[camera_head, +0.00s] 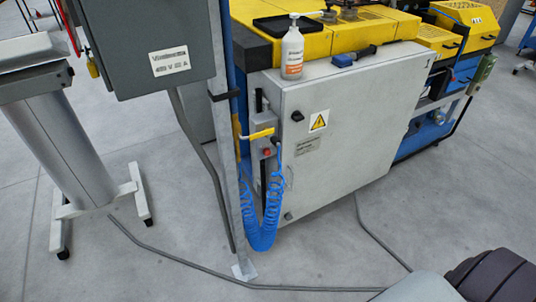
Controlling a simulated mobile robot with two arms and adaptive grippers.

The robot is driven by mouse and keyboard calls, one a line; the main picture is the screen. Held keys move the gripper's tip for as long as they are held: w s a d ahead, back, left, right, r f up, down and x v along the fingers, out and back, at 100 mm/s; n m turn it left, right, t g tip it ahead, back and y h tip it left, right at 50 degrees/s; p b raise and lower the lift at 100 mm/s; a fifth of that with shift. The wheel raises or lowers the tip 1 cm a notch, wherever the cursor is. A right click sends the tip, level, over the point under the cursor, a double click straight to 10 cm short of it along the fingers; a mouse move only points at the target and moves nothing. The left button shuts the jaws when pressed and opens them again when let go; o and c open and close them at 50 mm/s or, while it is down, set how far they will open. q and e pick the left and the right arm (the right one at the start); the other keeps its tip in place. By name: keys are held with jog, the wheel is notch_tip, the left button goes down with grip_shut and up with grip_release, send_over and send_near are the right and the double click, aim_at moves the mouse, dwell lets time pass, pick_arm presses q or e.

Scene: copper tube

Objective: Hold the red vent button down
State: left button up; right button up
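The red vent button (267,152) is a small red dot low on a grey valve box (261,127). The box is mounted at the left edge of the pale cabinet, just right of a thin upright post. A yellow lever handle (258,134) crosses the box above the button. Nothing covers the button, and no gripper is near it. Whether the button is in or out is too small to tell. Neither of my grippers is in view. A grey and dark rounded part, probably of my own arm, shows at the bottom right.
A blue coiled hose (262,232) hangs below the box. The upright post (229,150) stands close on its left. A white bottle (292,52) stands on the cabinet (352,128). Grey cables (175,258) run over the floor; the floor in front is otherwise open.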

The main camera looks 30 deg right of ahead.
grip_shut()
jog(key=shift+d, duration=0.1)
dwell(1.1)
